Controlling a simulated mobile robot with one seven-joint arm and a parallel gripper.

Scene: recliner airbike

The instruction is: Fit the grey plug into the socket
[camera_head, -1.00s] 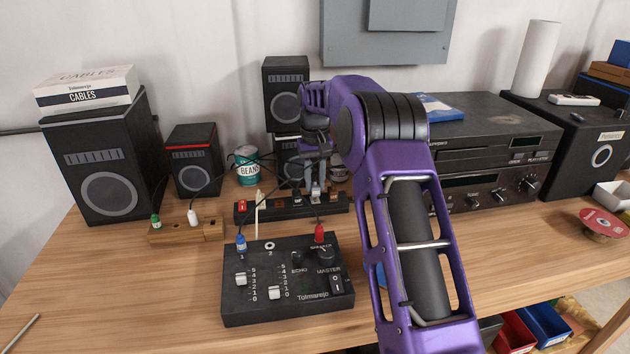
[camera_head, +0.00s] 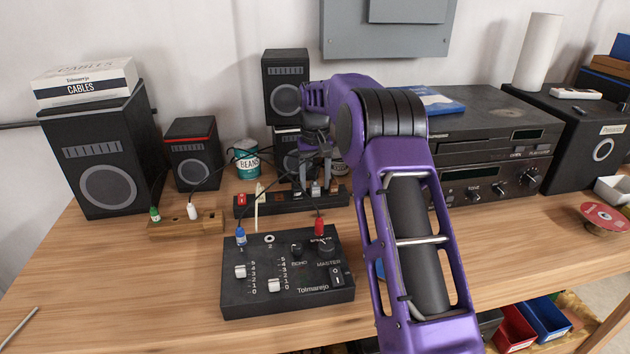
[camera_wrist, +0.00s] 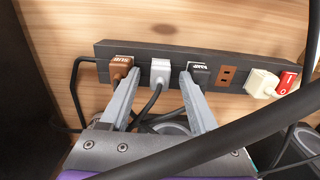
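The grey plug (camera_wrist: 160,72) stands in the black power strip (camera_wrist: 217,62), between a brown plug (camera_wrist: 121,68) and a black plug (camera_wrist: 198,74). Its cable runs down between my fingers. My gripper (camera_wrist: 159,78) is open, with one finger on each side of the grey plug and a gap to it on both sides. In the head view, my gripper (camera_head: 315,178) points down over the strip (camera_head: 277,206), with the grey plug (camera_head: 316,189) below it. Whether the plug is fully seated cannot be told. An empty brown socket (camera_wrist: 227,75) shows right of the black plug.
A cream plug (camera_wrist: 262,83) and a red switch (camera_wrist: 286,82) occupy the strip's other end. A thick black cable (camera_wrist: 235,128) crosses close to the wrist camera. The mixer (camera_head: 287,280) stands in front of the strip, speakers (camera_head: 289,90) behind it, and an amplifier (camera_head: 490,185) to the right.

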